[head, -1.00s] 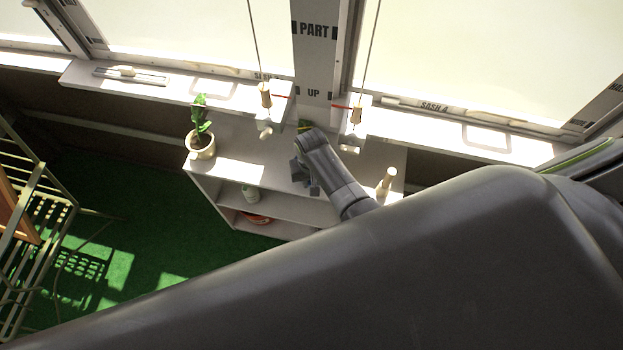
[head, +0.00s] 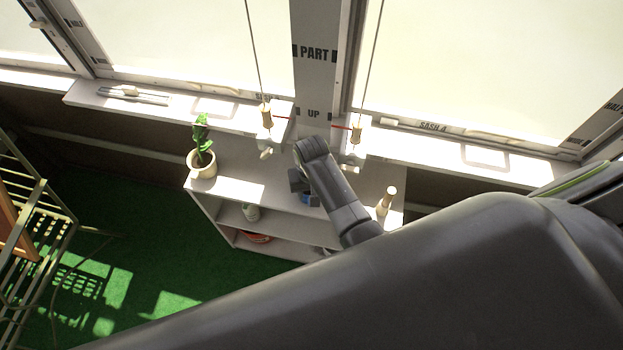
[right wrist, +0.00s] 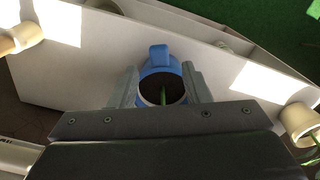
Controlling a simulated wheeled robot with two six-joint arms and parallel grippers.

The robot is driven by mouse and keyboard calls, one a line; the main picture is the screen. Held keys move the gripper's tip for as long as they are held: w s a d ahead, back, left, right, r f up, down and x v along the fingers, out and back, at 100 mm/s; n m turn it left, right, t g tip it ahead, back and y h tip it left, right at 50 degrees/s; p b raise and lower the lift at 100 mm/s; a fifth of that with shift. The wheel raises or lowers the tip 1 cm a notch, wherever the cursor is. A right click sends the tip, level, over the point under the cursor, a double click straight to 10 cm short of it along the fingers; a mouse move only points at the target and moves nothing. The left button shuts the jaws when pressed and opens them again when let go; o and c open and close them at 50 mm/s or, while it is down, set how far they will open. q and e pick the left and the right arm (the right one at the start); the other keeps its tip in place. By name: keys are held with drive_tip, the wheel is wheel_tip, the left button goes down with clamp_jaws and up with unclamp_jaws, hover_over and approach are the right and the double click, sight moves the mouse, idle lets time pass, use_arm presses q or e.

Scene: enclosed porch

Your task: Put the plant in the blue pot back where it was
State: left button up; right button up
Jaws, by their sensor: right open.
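The blue pot (right wrist: 160,62) shows in the right wrist view, with dark soil, a green stem and a blue tab at its far side. It is between the two fingers of my right gripper (right wrist: 161,88), which are open on either side of it. The wrist hides the rest of the plant. In the head view a small part of the blue pot (head: 309,199) shows by my right gripper (head: 301,187), over the white shelf unit's top (head: 240,190). I cannot tell whether the fingers touch the pot. My left gripper is not in view.
A leafy plant in a cream pot (head: 202,165) stands at the top's left end. A pale bottle-like object (head: 385,203) stands at its right. A white container (head: 251,213) and a red item (head: 257,238) sit below. Weighted cords (head: 267,117) hang at the back.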

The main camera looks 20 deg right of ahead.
wheel_tip(320, 180, up, 7)
drive_tip(key=shift+f, duration=0.15)
idle(0.6)
drive_tip(key=s+d+r+t+h, duration=0.1)
drive_tip(key=s+d+r+t, duration=0.1)
drive_tip(key=s+d, duration=0.95)
drive_tip(key=s+d+r+n+t, duration=0.2)
drive_tip(key=s+d+r, duration=0.1)
drive_tip(key=s+r, duration=0.55)
wheel_tip(320, 180, down, 30)
drive_tip(key=s+d+g+b, duration=0.2)
drive_tip(key=b, duration=0.2)
drive_tip(key=s+a+f+b, duration=0.1)
drive_tip(key=s+f, duration=0.6)
drive_tip(key=f, duration=0.3)
drive_tip(key=s+f+b, duration=0.2)
drive_tip(key=s+f, duration=0.5)
drive_tip(key=f, duration=0.2)
drive_tip(key=shift+s+a+f+g, duration=0.35)
drive_tip(key=shift+s+g, duration=0.05)
